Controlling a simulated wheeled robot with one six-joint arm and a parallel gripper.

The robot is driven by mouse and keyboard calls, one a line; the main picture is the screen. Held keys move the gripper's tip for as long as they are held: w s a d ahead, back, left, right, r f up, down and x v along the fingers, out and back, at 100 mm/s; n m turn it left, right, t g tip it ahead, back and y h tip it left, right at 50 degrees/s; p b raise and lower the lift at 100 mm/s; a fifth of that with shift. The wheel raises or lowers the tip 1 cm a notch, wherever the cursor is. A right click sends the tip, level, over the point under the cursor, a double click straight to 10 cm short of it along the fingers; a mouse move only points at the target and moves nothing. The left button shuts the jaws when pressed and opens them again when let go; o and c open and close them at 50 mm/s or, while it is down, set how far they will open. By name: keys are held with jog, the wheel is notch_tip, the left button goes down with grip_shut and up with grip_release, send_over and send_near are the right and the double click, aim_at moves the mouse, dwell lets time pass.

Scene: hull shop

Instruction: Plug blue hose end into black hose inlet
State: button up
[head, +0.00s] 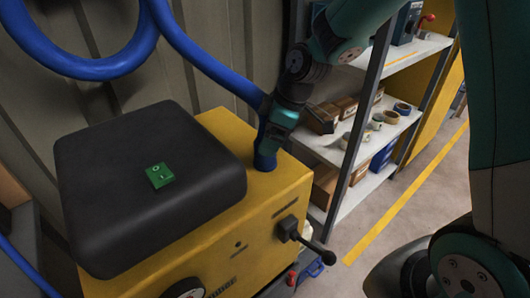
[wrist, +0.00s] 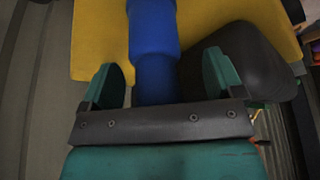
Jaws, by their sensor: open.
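The blue hose (head: 203,62) runs from the upper left down to my gripper (head: 274,124). Its thick blue end (head: 265,158) stands upright at the top of the yellow machine (head: 285,183), near the back right edge. In the wrist view the blue hose end (wrist: 152,30) lies between the two green fingers of my gripper (wrist: 160,80). The fingers are open, with a gap on each side of the hose. I cannot see the black hose inlet; the foot of the hose end meets the machine top, and whether it is seated in an inlet cannot be told.
Shelves (head: 360,130) with boxes and tape rolls stand behind. A corrugated wall (head: 225,35) is close behind.

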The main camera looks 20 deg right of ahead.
jog(key=shift+w+p+x, duration=0.2)
jog(key=shift+p+x, duration=0.1)
jog(key=shift+x, duration=2.25)
jog(key=shift+d, duration=0.15)
jog(key=shift+c, duration=0.5)
jog(key=c, duration=0.9)
